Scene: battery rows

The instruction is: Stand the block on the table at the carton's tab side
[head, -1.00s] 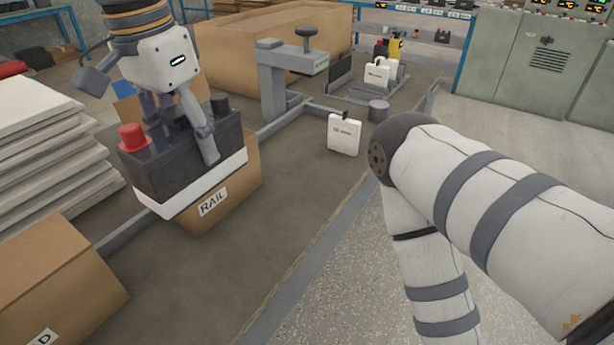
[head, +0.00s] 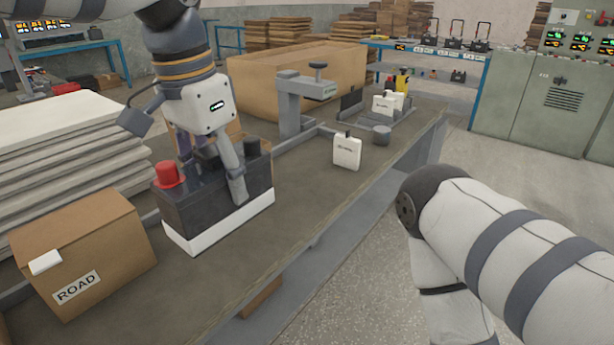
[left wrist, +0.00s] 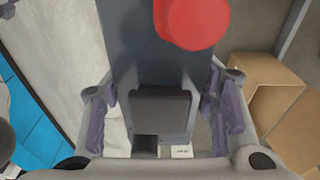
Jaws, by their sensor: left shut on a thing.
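The block (head: 212,203) is a large dark battery with a white base band, a red cap (head: 168,175) and a black cap. It is upright over the tabletop; I cannot tell whether its base touches. My left gripper (head: 218,172) is shut on it from above. The left wrist view shows the block's dark top (left wrist: 145,65) between the finger pads. The ROAD carton (head: 85,250) stands left of the block, with a white tab (head: 45,262) at its upper left edge. My right gripper is out of view; only the right arm shows.
A grey clamp stand (head: 293,105), a small white pack (head: 347,152) and a grey cylinder (head: 381,135) stand farther back. Stacked pale boards (head: 60,150) lie at left. A brown box part (head: 260,298) shows below the table's front edge.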

